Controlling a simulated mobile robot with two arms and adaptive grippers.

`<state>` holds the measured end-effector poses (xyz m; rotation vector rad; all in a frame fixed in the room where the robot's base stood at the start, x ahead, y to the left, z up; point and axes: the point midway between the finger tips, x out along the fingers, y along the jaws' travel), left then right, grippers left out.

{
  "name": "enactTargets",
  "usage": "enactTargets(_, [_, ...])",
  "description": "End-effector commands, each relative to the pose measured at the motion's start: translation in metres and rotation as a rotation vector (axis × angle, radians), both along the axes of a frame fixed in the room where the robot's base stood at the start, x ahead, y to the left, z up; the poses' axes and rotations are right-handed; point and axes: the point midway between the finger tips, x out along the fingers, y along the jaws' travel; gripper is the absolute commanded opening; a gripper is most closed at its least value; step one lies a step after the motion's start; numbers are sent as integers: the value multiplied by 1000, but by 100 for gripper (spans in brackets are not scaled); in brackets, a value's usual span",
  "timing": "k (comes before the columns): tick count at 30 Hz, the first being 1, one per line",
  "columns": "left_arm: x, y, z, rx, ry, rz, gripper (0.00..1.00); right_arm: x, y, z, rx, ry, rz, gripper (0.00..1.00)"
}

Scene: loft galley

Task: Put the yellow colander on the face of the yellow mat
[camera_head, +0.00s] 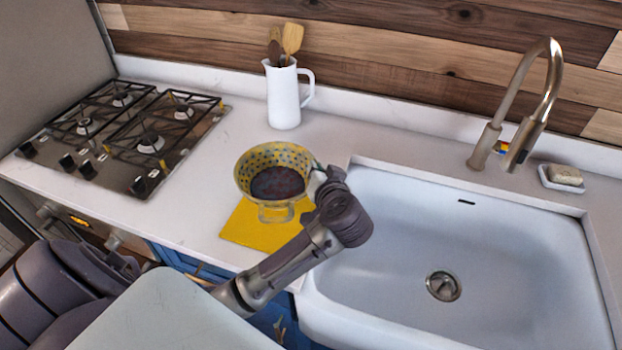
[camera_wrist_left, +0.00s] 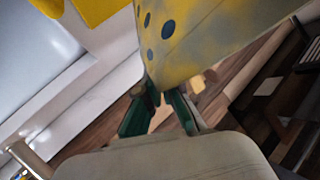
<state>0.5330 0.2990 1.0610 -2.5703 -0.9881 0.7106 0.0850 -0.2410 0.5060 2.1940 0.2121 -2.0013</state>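The yellow colander (camera_head: 273,170), with dark holes and a dark inside, is over the yellow mat (camera_head: 245,228) on the white counter, left of the sink. It hides the mat's back part. I cannot tell whether its base touches the mat. My left gripper (camera_head: 322,172) is at the colander's right rim. In the left wrist view the green fingers (camera_wrist_left: 160,100) close on the edge of the colander (camera_wrist_left: 195,45), whose wall fills the top. The mat (camera_wrist_left: 95,10) shows at the top left there. My right gripper is out of view.
The sink (camera_head: 400,240) is right of the mat, under my left arm. A white jug (camera_head: 284,98) with wooden utensils stands behind the colander. A gas hob (camera_head: 125,135) is at left. A faucet (camera_head: 520,110) and soap dish (camera_head: 561,181) are at right.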

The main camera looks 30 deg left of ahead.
Motion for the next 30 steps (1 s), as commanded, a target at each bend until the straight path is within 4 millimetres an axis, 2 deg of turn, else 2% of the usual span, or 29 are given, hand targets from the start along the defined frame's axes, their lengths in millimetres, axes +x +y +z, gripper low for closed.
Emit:
enactTargets(5, [-4,9,-9,2,1,-1,0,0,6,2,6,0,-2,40])
enactTargets(13, [-4,9,-44,1,1,-3,0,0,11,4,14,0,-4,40])
enactTargets(24, [-4,9,-47,1,-1,-3,0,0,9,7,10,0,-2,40])
enactTargets(30, [-4,8,-49,-1,-1,-2,31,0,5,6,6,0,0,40])
